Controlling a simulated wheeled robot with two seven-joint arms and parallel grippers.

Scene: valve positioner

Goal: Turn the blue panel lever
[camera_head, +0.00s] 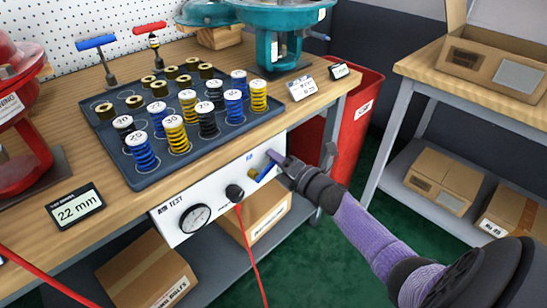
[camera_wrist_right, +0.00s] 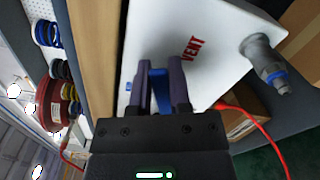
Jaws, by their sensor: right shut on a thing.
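The blue panel lever (camera_head: 264,173) sits on the right part of the white air test panel (camera_head: 217,200) on the bench front. It tilts, its lower end toward the left. My right gripper (camera_head: 274,159) is at the lever, its arm coming in from the lower right. In the right wrist view the blue lever (camera_wrist_right: 161,91) stands between the two purple fingers of the right gripper (camera_wrist_right: 163,78), which are shut on it. The lever's pivot is mostly hidden. My left gripper does not show.
A gauge (camera_head: 194,218) and a black fitting (camera_head: 235,193) with a red hose are on the panel. A tray (camera_head: 138,178) of springs stands on the bench above. A red bin (camera_head: 357,112) is right of the bench. Cardboard boxes (camera_head: 148,268) lie below.

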